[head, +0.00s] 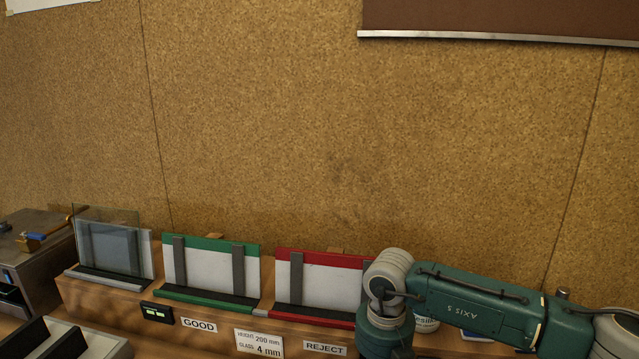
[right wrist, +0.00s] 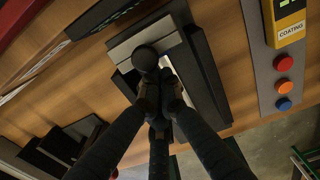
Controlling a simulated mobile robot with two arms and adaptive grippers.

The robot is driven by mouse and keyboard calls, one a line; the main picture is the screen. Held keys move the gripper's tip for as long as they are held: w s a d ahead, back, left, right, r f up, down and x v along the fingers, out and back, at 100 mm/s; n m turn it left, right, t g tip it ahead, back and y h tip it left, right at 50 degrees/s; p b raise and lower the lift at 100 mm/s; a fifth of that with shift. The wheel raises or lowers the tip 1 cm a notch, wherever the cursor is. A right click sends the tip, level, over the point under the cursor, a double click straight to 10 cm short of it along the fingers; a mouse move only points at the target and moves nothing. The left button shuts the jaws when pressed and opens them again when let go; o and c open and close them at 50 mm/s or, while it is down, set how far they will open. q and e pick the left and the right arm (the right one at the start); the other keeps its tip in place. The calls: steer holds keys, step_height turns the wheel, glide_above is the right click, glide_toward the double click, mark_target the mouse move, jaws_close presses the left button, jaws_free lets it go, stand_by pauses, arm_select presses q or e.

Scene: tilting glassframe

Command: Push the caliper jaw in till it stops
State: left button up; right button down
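In the right wrist view my right gripper (right wrist: 162,97) has its dark fingers drawn together at the tips. Just beyond the tips is a round dark knob (right wrist: 145,59) in front of a grey bar (right wrist: 128,47). The bar and knob seem to belong to the caliper, which has a black body (right wrist: 207,75). I cannot tell whether the fingertips touch the knob, and the fingers hide part of the caliper. In the head view only my teal right arm shows at the lower right; its gripper and the caliper are out of sight. My left gripper is not in view.
The head view shows a glass pane (head: 105,226) in a rack, a green GOOD rack (head: 208,243) and a red REJECT rack (head: 320,257). A button panel (right wrist: 268,60) with a yellow COATING box (right wrist: 287,22) is right of the caliper in the wrist view.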

step_height(320, 180, up, 6)
steer(key=p, duration=0.2)
steer(key=shift+s+r, duration=0.15)
steer(key=shift+r, duration=0.05)
stand_by(0.4)
